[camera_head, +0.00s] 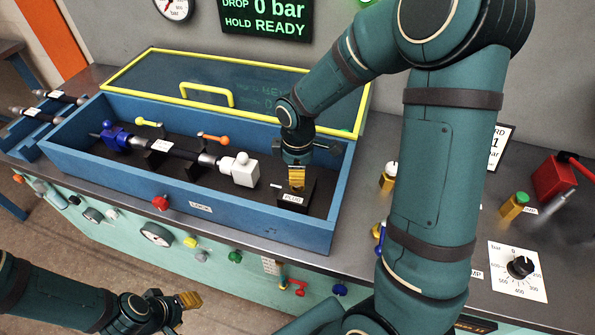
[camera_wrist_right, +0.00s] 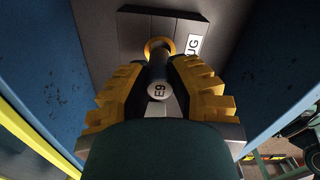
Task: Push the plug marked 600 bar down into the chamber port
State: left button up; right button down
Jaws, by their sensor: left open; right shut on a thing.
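My right gripper (camera_head: 296,178) is shut on a plug (camera_wrist_right: 158,90) inside the blue chamber, at its right end. The plug lies between the yellow-padded fingers. A brass ring, the port (camera_wrist_right: 167,43), shows around its far end on a grey block; I cannot tell how deep the plug sits. A label ending in "UG" (camera_wrist_right: 193,46) is beside it. My left gripper (camera_head: 180,304) is open and empty in front of the bench.
The blue chamber (camera_head: 270,226) has its yellow-framed lid (camera_head: 200,78) raised behind it. A hose with a white block (camera_head: 240,169) lies inside, left of my right gripper. The display reads 0 bar.

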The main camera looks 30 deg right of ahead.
jog(key=shift+f+b, duration=1.3)
jog(key=shift+f, duration=0.45)
dwell(0.5)
jog(key=c, duration=0.9)
grip_release()
notch_tip(320, 180, up, 12)
